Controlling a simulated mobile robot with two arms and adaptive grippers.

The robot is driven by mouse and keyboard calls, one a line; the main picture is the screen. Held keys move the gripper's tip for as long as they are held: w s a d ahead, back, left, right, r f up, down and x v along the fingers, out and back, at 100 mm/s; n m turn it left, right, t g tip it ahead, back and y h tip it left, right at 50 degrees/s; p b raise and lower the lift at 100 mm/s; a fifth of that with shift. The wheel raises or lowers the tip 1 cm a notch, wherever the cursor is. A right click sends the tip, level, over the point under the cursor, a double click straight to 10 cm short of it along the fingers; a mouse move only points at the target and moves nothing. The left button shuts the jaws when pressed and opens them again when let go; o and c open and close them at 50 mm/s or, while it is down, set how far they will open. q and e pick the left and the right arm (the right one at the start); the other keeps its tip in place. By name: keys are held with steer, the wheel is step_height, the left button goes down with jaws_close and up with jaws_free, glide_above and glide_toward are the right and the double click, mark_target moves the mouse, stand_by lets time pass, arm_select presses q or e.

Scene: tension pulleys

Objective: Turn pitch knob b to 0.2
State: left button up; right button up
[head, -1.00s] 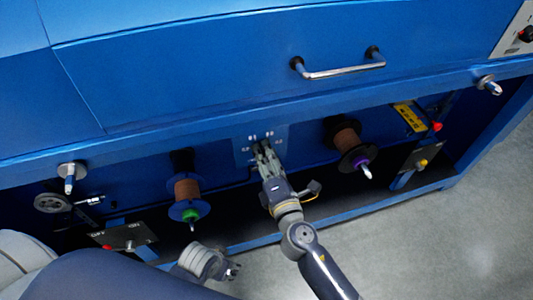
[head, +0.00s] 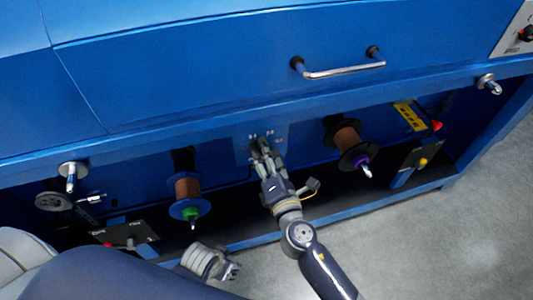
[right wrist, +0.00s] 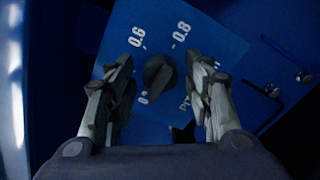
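A dark round knob (right wrist: 158,75) sits on a blue plate in the right wrist view. White marks 0.6 and 0.8 show beyond it. Another mark and a label beginning with P are partly hidden, so I cannot tell which knob letter it bears. The knob's exact setting is unclear. My right gripper (right wrist: 158,68) is open, with one finger on each side of the knob and gaps visible. In the head view the right gripper (head: 261,150) covers the lower part of the blue plate (head: 277,131). My left gripper (head: 235,270) is low in the head view, away from the plate; its fingers are unclear.
A brown spool with a green hub (head: 187,190) is left of the plate, and one with a purple hub (head: 348,145) is right. A drawer handle (head: 342,71) is above. In the wrist view, a black bent rod (right wrist: 285,120) is to the right.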

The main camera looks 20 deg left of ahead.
steer(key=shift+s+d, duration=0.1)
steer(key=v, duration=1.1)
steer(key=shift+s+d, duration=0.25)
steer(key=shift+s, duration=0.05)
